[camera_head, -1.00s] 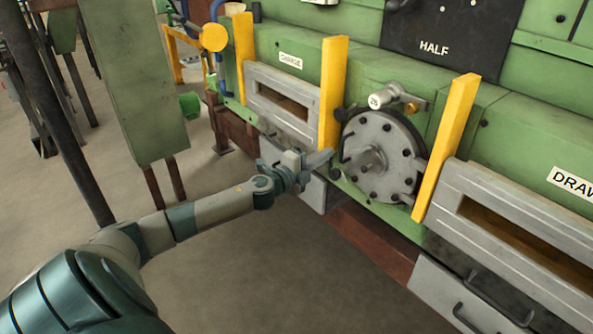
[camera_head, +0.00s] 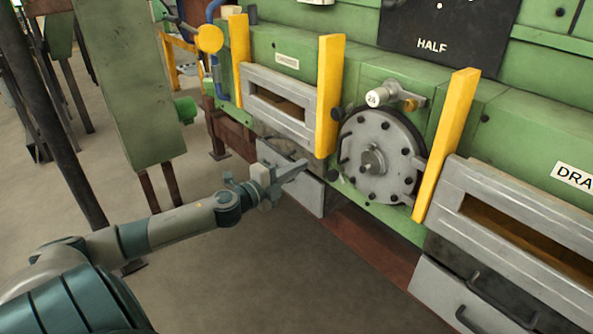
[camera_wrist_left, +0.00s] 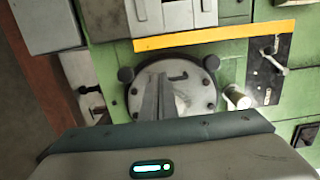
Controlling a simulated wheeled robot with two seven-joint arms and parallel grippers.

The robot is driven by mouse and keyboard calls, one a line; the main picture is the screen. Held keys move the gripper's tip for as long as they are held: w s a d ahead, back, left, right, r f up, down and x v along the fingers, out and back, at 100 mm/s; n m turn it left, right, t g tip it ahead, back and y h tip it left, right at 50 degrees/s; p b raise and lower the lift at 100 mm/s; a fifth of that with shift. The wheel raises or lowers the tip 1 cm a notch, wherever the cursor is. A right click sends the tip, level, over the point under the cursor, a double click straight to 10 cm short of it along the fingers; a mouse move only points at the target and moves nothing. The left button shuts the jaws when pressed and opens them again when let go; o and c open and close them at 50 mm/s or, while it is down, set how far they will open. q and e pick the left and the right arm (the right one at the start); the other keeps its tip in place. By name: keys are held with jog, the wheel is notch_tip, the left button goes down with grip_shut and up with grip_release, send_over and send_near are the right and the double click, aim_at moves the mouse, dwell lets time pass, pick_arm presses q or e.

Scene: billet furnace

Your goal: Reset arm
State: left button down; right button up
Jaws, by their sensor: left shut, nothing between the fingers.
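My left gripper (camera_head: 292,171) is shut and empty at the end of my left arm, which comes in from the left in the head view. It is in front of the green furnace, to the left of the round grey bolted flange (camera_head: 380,158). In the left wrist view my shut fingers (camera_wrist_left: 158,98) stand in front of the flange (camera_wrist_left: 196,88) and hide part of it. In the head view the fingers appear clear of the flange. My right gripper is in neither view.
Yellow posts (camera_head: 447,145) stick out from the furnace front beside the flange. Grey framed openings (camera_head: 279,104) and a drawer with handles (camera_head: 470,305) line the front. A green column (camera_head: 127,85) stands at left. The floor (camera_head: 285,275) below my arm is clear.

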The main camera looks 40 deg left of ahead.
pick_arm(q)
jog(key=shift+s, duration=0.25)
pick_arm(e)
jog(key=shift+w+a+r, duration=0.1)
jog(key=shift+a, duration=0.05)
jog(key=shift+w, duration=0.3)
